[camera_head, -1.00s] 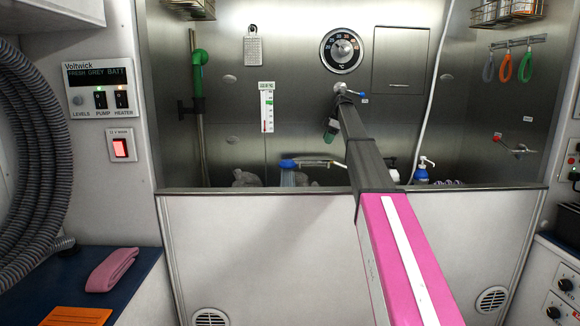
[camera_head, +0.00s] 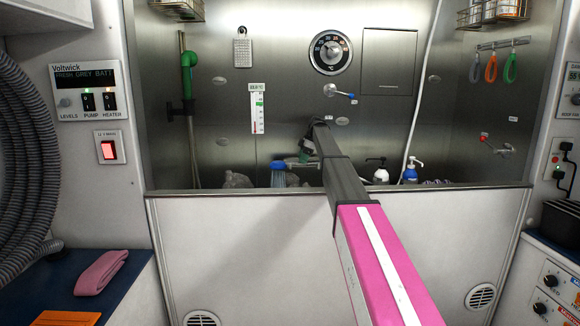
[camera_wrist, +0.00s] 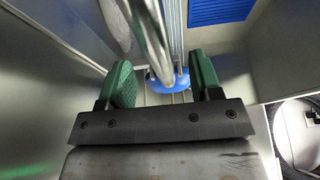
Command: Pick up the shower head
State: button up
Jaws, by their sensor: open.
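The shower head has a blue head (camera_head: 278,165) with pale streaks below it, and a metal handle running right, low in the steel tub area at centre. In the wrist view its blue part (camera_wrist: 167,84) shows between the fingers, with a shiny metal tube (camera_wrist: 150,40) crossing in front of the opening. My gripper (camera_head: 304,150) is just above the handle at its right end, its green-padded fingers apart. In the wrist view the gripper (camera_wrist: 158,84) is open; I cannot tell whether either pad touches the tube.
A pale front panel (camera_head: 340,250) rises before the tub, and my arm reaches over its rim. Two pump bottles (camera_head: 380,172) stand right of the arm. A wall lever (camera_head: 338,92) is above my gripper. A green fitting on a rail (camera_head: 188,62) is at left. A blue mat (camera_wrist: 222,10) shows in the wrist view.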

jog(key=shift+x, duration=1.1)
grip_shut()
jog(key=shift+r, duration=0.1)
jog(key=shift+r, duration=0.55)
notch_tip(320, 180, up, 3)
jog(key=shift+f, duration=0.2)
jog(key=s+a+r, duration=0.6)
jog(key=a+r, duration=0.3)
jog(key=r, duration=0.3)
jog(key=shift+s+a, duration=0.25)
jog(key=shift+a, duration=0.05)
